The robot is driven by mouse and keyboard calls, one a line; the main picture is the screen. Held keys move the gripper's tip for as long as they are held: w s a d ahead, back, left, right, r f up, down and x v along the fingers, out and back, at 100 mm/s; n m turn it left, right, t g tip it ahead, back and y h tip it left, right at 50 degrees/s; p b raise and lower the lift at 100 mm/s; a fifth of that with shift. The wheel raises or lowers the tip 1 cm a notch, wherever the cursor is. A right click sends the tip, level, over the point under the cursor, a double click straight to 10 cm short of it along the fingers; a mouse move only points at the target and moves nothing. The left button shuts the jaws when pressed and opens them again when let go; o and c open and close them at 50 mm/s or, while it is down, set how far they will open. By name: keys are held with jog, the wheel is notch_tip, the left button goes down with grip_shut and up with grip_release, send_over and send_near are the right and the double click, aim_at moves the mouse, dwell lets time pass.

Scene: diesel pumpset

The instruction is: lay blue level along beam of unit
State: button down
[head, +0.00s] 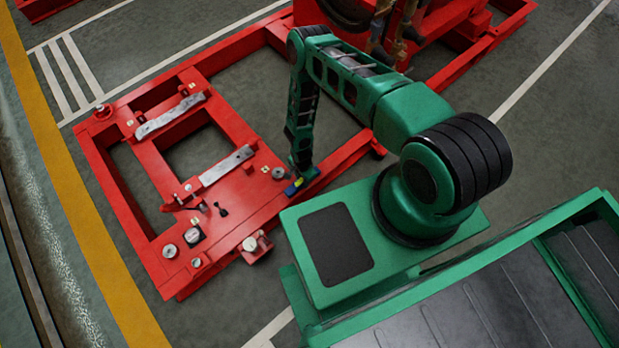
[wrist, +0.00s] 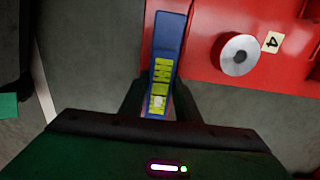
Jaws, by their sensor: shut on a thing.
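The blue level (wrist: 166,55), with a yellow patch and a pale window on it, is between the fingers of my gripper (wrist: 158,112) in the wrist view. My gripper is shut on it near its lower end. The level's far part shows over the edge of the red unit's beam; whether it touches the beam I cannot tell. In the head view the blue level (head: 293,187) shows at my gripper (head: 302,175), at the right edge of the red unit frame (head: 245,192). The fingertips are too small to make out there.
A silver round pad (wrist: 240,54) and a label marked 4 (wrist: 271,42) sit on the red surface right of the level. Two grey metal bars (head: 227,165) (head: 170,116) lie on the frame. A red machine (head: 440,25) stands behind my arm. Grey floor is open left of the frame.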

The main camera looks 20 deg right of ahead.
jog(key=c, duration=1.3)
grip_release()
jog(key=shift+f, duration=0.1)
jog(key=shift+c, duration=0.2)
